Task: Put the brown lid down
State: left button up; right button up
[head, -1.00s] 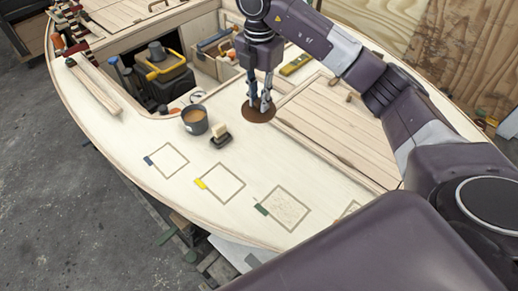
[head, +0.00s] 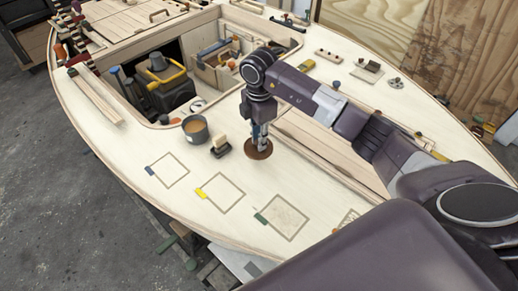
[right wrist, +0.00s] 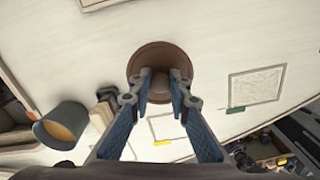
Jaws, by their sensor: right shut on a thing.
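The brown lid (head: 258,150) is a round disc at the deck surface, beside the edge of the slatted hatch. In the right wrist view the lid (right wrist: 162,57) shows as a brown disc with a central knob between the fingertips. My right gripper (head: 260,138) points straight down over the lid and is shut on its knob; it also shows in the right wrist view (right wrist: 160,92). Whether the lid touches the deck or hangs just above it, I cannot tell. My left gripper is not in view.
A dark pot (head: 195,129) with tan contents and a block-shaped brush (head: 220,146) stand left of the lid. Taped squares (head: 219,194) mark the front deck. An open well with a yellow-handled black toolbox (head: 165,83) lies behind. Bare deck separates these.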

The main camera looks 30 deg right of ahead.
notch_tip(320, 180, down, 5)
jog(key=shift+f+p, duration=0.1)
jog(key=shift+p, duration=0.3)
jog(key=shift+f, duration=0.4)
jog(key=shift+f, duration=0.1)
jog(key=o, duration=0.7)
jog(key=shift+c, duration=0.2)
